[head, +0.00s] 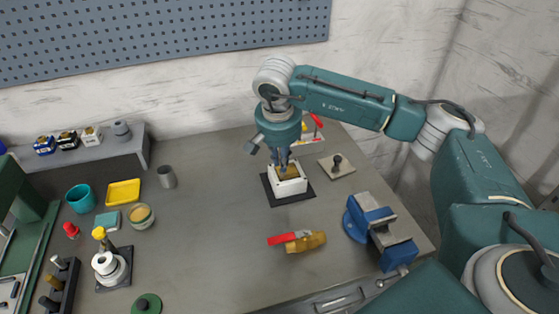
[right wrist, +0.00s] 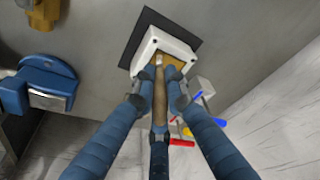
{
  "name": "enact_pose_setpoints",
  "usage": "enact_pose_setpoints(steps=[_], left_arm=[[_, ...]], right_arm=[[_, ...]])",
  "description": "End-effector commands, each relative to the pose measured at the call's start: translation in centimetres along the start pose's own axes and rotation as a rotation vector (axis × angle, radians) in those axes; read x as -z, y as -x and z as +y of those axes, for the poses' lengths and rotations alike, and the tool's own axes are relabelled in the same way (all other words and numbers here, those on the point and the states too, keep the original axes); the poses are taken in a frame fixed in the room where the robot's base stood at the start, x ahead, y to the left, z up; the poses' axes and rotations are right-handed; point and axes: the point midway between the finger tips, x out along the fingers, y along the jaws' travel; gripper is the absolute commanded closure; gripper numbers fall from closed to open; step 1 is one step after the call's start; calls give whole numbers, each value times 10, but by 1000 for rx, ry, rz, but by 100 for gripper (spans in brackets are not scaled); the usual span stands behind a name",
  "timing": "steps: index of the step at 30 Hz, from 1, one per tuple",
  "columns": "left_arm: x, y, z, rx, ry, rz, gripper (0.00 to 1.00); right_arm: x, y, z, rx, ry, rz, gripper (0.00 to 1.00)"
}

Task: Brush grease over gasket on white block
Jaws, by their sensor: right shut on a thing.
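The white block (head: 300,187) stands on a black mat (head: 277,203) near the middle of the bench. Its top shows a tan inner area, seen in the right wrist view (right wrist: 184,50) too; I cannot make out the gasket's outline. My right gripper (head: 282,162) is above the block, pointing down. In the right wrist view its fingers (right wrist: 160,93) are shut on a brush with a brown wooden handle (right wrist: 159,112). The brush's end reaches over the block's top; whether it touches is unclear. A round pot of tan stuff (head: 141,213), perhaps the grease, stands at the left. My left gripper is out of view.
A blue vise (head: 380,230) stands at right front. A plate with a dark knob (head: 338,165) is right of the block. Bench space left of the mat is clear.

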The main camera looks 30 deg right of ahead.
Motion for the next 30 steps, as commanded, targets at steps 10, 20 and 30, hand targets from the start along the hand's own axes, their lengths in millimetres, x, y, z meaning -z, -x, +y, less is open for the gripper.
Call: enact_pose_setpoints(steps=[10,20,30], left_arm=[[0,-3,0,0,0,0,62],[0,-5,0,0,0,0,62],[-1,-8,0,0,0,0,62]], right_arm=[[5,-2,8,0,0,0,100],[10,-2,17,0,0,0,100],[16,-4,27,0,0,-1,100]])
